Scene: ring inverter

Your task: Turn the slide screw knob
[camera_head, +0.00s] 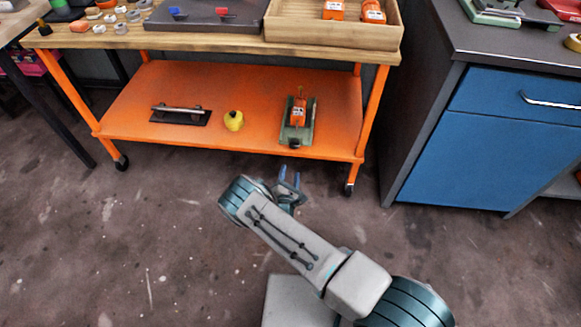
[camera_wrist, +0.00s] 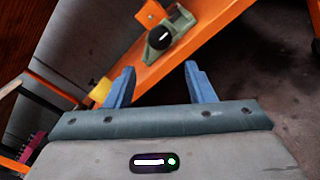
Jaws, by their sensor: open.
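A green-grey slide device (camera_head: 285,134) with an orange block (camera_head: 299,113) on it sits on the right part of the cart's lower orange shelf. In the wrist view a round black knob (camera_wrist: 159,38) with a white mark faces me at the near end of the green device (camera_wrist: 178,27). I take it for the slide screw knob; in the head view it is too small to make out clearly. My gripper (camera_head: 289,179) is in front of the shelf edge, apart from the device. Its blue fingers (camera_wrist: 160,72) are open with nothing between them, and the knob appears beyond them.
The orange lower shelf (camera_head: 230,90) also holds a yellow rounded object (camera_head: 234,121) and a dark plate with a handle (camera_head: 180,114). The wooden top (camera_head: 100,42) overhangs the shelf. A blue cabinet (camera_head: 490,150) stands at right. The floor before the cart is clear.

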